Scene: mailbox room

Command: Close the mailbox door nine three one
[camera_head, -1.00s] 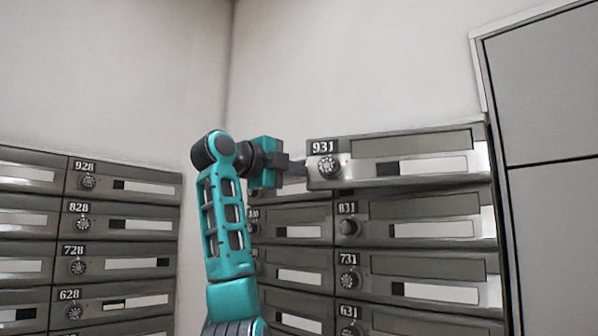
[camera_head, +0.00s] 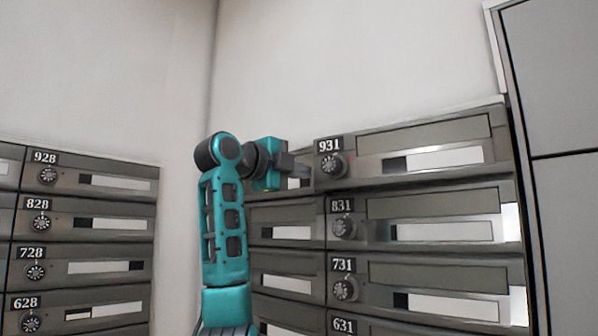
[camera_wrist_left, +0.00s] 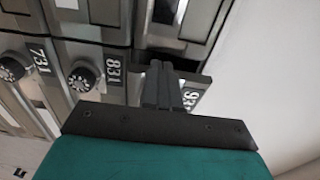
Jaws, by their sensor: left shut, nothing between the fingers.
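The door of mailbox 931 (camera_head: 420,150) is in the top row of the right-hand bank, with its number plate and round dial at its left end. My left gripper (camera_head: 306,172) is shut and empty at the door's left edge. In the left wrist view, the closed fingers (camera_wrist_left: 160,72) lie beside the 931 number plate (camera_wrist_left: 191,97), with a dark gap behind the plate. Contact is unclear. My right gripper is not in view.
Doors 831 (camera_head: 430,217) and 731 (camera_head: 440,290) are below it and look shut. Another bank (camera_head: 85,220) stands at the left, past the wall corner. A large grey panel (camera_head: 555,80) is at the right. The wall above is bare.

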